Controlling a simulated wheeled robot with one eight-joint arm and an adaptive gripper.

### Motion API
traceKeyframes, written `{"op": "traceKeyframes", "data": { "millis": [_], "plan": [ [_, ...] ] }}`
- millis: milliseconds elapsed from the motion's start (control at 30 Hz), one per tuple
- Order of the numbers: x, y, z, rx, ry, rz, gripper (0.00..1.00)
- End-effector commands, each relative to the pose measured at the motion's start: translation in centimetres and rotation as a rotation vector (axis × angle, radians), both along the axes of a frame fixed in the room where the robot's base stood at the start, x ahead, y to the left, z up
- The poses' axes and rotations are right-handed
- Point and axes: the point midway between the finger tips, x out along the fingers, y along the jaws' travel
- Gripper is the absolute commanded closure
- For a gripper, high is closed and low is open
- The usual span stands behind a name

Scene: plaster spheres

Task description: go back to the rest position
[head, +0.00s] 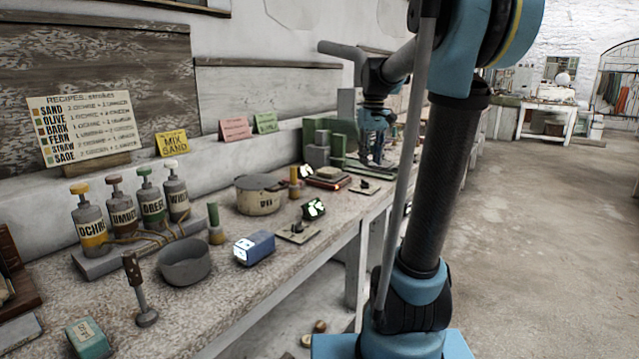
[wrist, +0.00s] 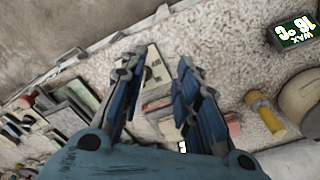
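My gripper (head: 376,145) hangs over the far part of the long workbench (head: 215,290), fingers pointing down. In the wrist view my gripper (wrist: 160,65) has its two blue fingers spread apart, with nothing held between them. A pale plate with a dark knob (wrist: 152,75) shows on the bench top beyond the gap. My arm reaches across the right half of the head view and hides part of the bench behind it.
Pump bottles (head: 90,220), a grey bowl (head: 184,262), a lidded pot (head: 258,195) and a blue box (head: 254,248) stand on the bench. Green and grey blocks (head: 318,150) are close to my gripper's left. Open floor (head: 540,230) lies right.

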Motion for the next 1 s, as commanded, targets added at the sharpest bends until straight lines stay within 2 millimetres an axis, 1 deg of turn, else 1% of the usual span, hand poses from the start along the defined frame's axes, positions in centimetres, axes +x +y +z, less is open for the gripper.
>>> {"op": "traceKeyframes", "data": {
  "millis": [33,100,267,467,700,767,900,1000],
  "plan": [
    [-1.6,0.0,-0.6,0.000,-0.006,-0.010,0.71],
    [-3.6,-0.1,-1.4,0.001,-0.018,-0.026,0.71],
    [-8.0,-0.2,-3.7,0.003,-0.038,-0.061,0.71],
    [-13.2,-0.2,-7.1,0.007,-0.067,-0.104,0.71],
    [-19.0,-0.3,-12.1,0.013,-0.100,-0.157,0.71],
    [-20.4,-0.3,-13.4,0.015,-0.109,-0.169,0.71],
    [-23.4,-0.4,-16.8,0.019,-0.127,-0.198,0.71],
    [-25.1,-0.4,-19.1,0.022,-0.139,-0.218,0.71]
  ]
}}
